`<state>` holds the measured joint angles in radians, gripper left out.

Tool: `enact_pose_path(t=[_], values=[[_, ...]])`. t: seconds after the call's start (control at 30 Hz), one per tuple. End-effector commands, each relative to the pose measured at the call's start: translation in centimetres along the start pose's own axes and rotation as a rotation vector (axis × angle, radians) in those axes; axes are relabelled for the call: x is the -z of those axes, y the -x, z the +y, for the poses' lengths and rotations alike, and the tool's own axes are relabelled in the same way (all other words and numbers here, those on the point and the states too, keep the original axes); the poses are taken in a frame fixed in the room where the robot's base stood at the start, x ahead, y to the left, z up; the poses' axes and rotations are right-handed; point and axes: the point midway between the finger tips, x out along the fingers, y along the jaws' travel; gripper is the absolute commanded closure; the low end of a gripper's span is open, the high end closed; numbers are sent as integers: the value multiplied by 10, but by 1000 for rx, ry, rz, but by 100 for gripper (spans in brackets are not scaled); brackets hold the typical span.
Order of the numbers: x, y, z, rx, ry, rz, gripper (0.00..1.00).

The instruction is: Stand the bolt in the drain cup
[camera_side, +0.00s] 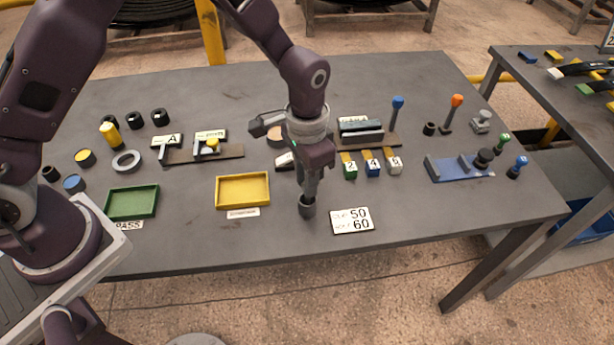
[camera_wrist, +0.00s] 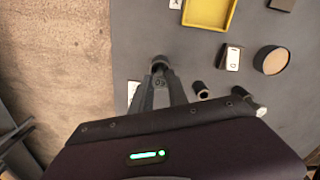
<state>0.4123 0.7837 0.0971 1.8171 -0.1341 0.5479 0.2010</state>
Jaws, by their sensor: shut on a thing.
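My gripper (camera_side: 309,193) points straight down near the front middle of the table, fingers closed together on the bolt. The bolt is small and mostly hidden between the fingertips. A short dark grey cup (camera_side: 307,210), which I take for the drain cup, stands right under the fingertips. The fingertips are at its mouth, and I cannot tell how deep the bolt sits in it. In the wrist view the gripper (camera_wrist: 161,78) reaches to the same dark round cup (camera_wrist: 160,62).
A yellow tray (camera_side: 243,175) lies left of my gripper and a white number sign (camera_side: 352,220) lies close on its right. Several labelled blocks (camera_side: 372,168) stand behind to the right. A small black cylinder (camera_wrist: 201,90) stands nearby in the wrist view. The table's front edge is close.

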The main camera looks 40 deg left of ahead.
Motion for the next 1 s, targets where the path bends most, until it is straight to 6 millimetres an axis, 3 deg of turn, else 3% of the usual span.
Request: enact_pose_path(t=[1.0], values=[[0, -12, 0, 0, 0, 0, 100]])
